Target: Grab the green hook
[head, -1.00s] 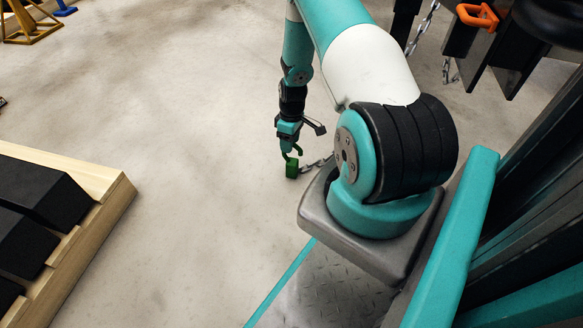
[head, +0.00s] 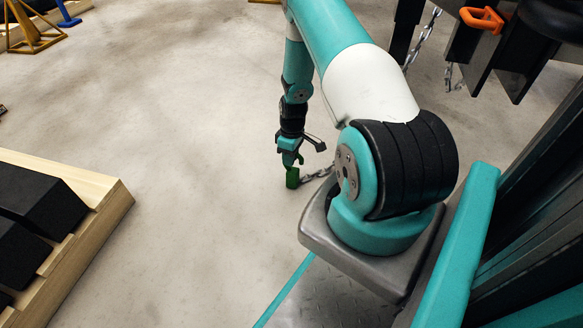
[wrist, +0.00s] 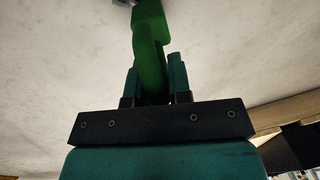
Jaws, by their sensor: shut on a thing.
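The green hook (head: 292,178) hangs at the end of a metal chain in the head view, just below my gripper (head: 291,163). In the wrist view, the green hook (wrist: 149,50) runs up from between the two teal fingers of my gripper (wrist: 155,82). My gripper is shut on the hook, with one finger on each side of it. The hook's lower end, between the fingers, is partly hidden. The chain (head: 318,174) leads from the hook to the right and passes behind my arm's base.
A wooden pallet (head: 98,185) with black blocks stands at the left. An orange hook (head: 480,19) and more chain (head: 424,40) hang at the upper right. Yellow and blue stands (head: 33,36) are at the upper left. The pale floor around my gripper is clear.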

